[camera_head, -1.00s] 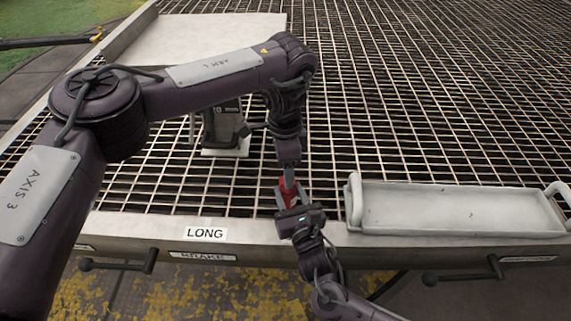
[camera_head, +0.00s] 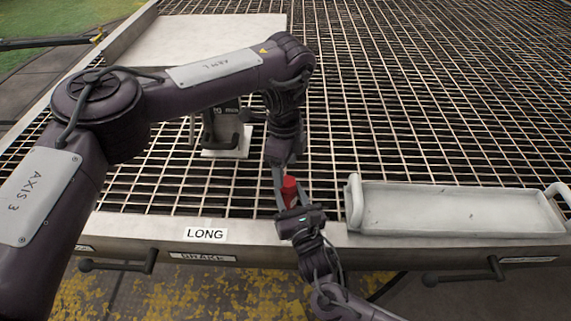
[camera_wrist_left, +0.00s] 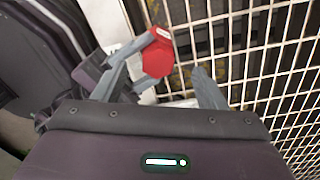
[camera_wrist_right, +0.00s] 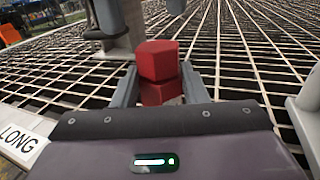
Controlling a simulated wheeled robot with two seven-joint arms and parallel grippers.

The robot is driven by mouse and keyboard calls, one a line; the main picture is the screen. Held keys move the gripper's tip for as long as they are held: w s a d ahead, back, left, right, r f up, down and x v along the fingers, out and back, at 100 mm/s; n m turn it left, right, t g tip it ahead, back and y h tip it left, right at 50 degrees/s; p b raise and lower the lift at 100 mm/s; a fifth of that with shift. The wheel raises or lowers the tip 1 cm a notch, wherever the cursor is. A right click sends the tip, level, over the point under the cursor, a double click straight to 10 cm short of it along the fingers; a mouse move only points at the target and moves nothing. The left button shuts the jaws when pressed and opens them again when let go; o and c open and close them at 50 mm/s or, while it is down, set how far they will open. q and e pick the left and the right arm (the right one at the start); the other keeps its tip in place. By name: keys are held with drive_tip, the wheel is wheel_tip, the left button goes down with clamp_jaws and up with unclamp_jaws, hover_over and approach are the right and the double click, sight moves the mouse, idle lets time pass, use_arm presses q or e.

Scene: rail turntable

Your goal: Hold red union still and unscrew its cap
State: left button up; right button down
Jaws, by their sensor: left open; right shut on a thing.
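The red union (camera_head: 289,188) stands above the front edge of the grating. In the right wrist view its lower body (camera_wrist_right: 160,93) sits between the fingers of my right gripper (camera_wrist_right: 162,88), which is shut on it. The red cap (camera_wrist_right: 158,60) is the faceted block on top, slightly turned against the body. My left gripper (camera_head: 283,172) comes down from above and is open. In the left wrist view the red union also shows (camera_wrist_left: 157,55), near the left finger of the open left gripper (camera_wrist_left: 162,88). I cannot tell whether that finger touches it.
A white tray with raised ends (camera_head: 455,232) stands right of the union on the front edge. A grey device (camera_head: 222,128) on a white plate stands behind to the left. A pale flat board (camera_head: 205,38) lies at the back left. The grating beyond is clear.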

sight(285, 181)
use_arm(q)
drive_tip(key=shift+f, duration=0.1)
drive_tip(key=shift+s+f, duration=0.15)
drive_tip(key=shift+f, duration=0.8)
drive_tip(key=shift+s+f, duration=0.1)
drive_tip(key=shift+f, duration=0.85)
drive_tip(key=c, duration=1.2)
drive_tip(key=n, duration=0.3)
drive_tip(key=shift+s, duration=0.15)
drive_tip(key=shift+c, duration=0.3)
drive_tip(key=shift+r, duration=0.85)
drive_tip(key=shift+r, duration=0.3)
